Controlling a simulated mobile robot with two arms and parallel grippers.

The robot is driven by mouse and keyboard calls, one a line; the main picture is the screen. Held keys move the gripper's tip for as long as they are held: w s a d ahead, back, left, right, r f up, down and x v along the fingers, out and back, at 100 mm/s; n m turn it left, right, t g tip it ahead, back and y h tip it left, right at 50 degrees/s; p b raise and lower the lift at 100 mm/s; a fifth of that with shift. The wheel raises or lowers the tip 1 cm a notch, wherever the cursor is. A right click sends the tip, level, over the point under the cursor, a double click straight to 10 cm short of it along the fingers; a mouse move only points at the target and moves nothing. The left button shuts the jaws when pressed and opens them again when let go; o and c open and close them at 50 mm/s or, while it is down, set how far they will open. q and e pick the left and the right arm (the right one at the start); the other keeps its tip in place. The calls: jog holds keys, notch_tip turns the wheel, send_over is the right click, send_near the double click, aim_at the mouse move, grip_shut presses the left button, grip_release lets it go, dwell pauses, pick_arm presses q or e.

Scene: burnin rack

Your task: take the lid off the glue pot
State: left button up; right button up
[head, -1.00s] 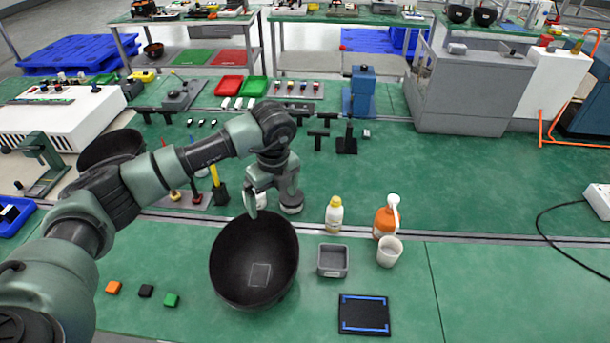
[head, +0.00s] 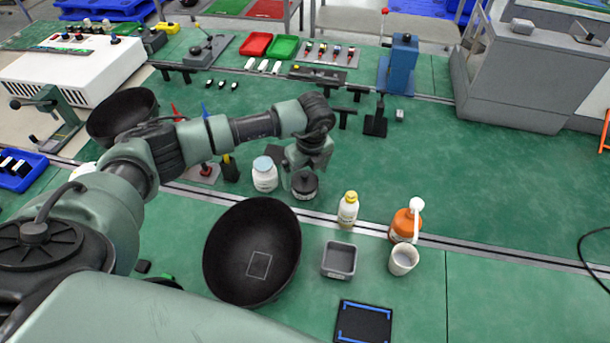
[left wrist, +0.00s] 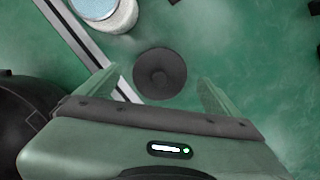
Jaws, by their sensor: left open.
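The glue pot is a small dark round pot (head: 304,187) on the green bench, behind the big black bowl. Its dark lid with a central knob shows from above in the left wrist view (left wrist: 160,74), seated on the pot. My left gripper (head: 303,171) is open and empty, just above and behind the pot. In the left wrist view its two fingers (left wrist: 155,88) stand apart, with the lid in the gap ahead of them and not visibly touched. My right gripper is not in view.
A white jar (head: 265,174) stands close left of the pot. A yellow-capped bottle (head: 348,210) stands to the right, with an orange pump bottle (head: 403,226) beyond. The black bowl (head: 252,252) is in front.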

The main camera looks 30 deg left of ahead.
pick_arm(q)
jog(key=shift+f, duration=0.55)
jog(key=c, duration=1.4)
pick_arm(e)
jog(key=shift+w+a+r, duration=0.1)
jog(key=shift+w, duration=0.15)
